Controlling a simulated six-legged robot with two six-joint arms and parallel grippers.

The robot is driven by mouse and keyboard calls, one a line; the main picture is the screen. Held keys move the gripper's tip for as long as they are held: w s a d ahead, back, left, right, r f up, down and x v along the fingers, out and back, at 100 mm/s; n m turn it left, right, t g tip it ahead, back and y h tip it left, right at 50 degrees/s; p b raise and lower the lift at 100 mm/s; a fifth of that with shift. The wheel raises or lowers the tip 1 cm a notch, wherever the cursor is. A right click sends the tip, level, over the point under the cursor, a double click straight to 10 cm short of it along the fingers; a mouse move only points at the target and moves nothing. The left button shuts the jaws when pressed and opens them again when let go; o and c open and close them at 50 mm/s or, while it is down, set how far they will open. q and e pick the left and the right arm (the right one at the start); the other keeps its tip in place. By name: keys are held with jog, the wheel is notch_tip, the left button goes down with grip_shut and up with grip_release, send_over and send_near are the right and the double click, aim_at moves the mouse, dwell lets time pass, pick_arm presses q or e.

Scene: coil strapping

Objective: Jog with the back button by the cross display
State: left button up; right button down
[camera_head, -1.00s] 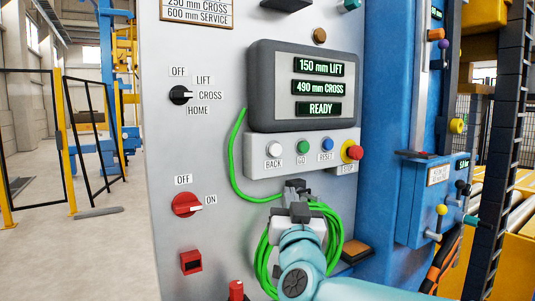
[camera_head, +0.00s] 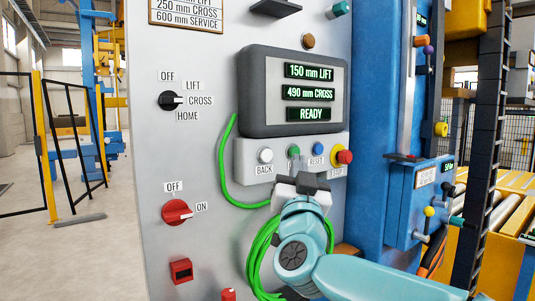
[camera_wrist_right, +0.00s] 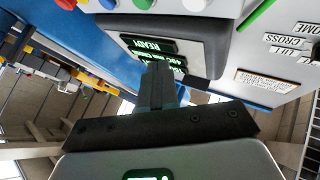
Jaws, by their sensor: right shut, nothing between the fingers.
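The white BACK button (camera_head: 265,156) is at the left end of the grey button box under the display. The cross display line (camera_head: 308,93) reads 490 mm CROSS, between 150 mm LIFT and READY. My right gripper (camera_head: 297,165) is shut and empty. In the head view it is just below and right of the BACK button, partly over the label area under the green GO button (camera_head: 294,152). In the right wrist view the shut fingers (camera_wrist_right: 158,85) point toward the panel, which appears upside down. Contact with the panel cannot be told. My left gripper is out of view.
The blue RESET button (camera_head: 318,149) and red stop button (camera_head: 344,157) sit to the right. The black selector (camera_head: 171,100) points to CROSS; the red switch (camera_head: 177,212) points toward ON. A green cable (camera_head: 228,170) loops below the box, behind my right arm.

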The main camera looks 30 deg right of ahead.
aim_at(267, 156)
jog(key=shift+w+a+p, duration=0.15)
jog(key=shift+w+p, duration=0.55)
jog(key=shift+w, duration=0.95)
jog(key=shift+w+a+p, duration=0.15)
jog(key=shift+w+p, duration=0.5)
jog(key=shift+w, duration=1)
jog(key=shift+w, duration=0.1)
jog(key=shift+w, duration=0.4)
